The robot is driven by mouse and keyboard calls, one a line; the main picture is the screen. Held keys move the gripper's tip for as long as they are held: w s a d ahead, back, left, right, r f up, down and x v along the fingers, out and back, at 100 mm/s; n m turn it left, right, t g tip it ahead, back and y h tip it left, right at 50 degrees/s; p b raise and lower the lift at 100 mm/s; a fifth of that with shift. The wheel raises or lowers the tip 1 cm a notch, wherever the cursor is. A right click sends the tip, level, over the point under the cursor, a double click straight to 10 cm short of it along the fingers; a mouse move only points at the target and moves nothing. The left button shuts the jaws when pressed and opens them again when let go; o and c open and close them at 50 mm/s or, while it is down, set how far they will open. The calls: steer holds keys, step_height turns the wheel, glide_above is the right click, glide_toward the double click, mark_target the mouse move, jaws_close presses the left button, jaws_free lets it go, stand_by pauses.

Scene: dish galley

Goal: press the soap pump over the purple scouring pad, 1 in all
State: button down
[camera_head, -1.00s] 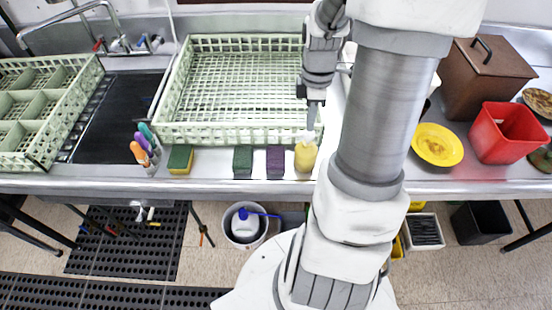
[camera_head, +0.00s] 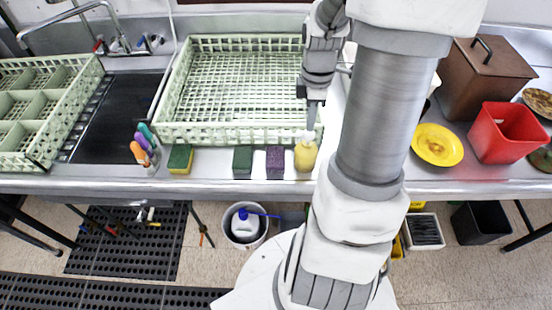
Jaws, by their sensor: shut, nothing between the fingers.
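A yellow soap bottle with a pale pump head (camera_head: 305,156) stands near the front edge of the steel counter. A purple scouring pad (camera_head: 275,162) lies just left of it, apart from it by a small gap. My gripper (camera_head: 311,122) points down right above the pump head, its tips at or very close to the pump's top; I cannot tell whether they touch. The gripper is shut with nothing held. My arm hides the counter to the right of the bottle.
A dark green pad (camera_head: 242,161) and a yellow-green sponge (camera_head: 180,159) lie further left, beside a holder of coloured-handled brushes (camera_head: 146,152). A pale green rack (camera_head: 172,132) stands behind. A yellow plate (camera_head: 437,145) and red bin (camera_head: 505,133) are at right.

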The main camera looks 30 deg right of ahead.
mark_target(309, 133)
steer(key=shift+f, duration=0.1)
steer(key=shift+f+b, duration=1.05)
steer(key=shift+f, duration=0.4)
steer(key=shift+r, duration=0.15)
steer(key=shift+r+p, duration=1.35)
steer(key=shift+r, duration=0.15)
step_height(309, 133, up, 6)
steer(key=p, duration=0.5)
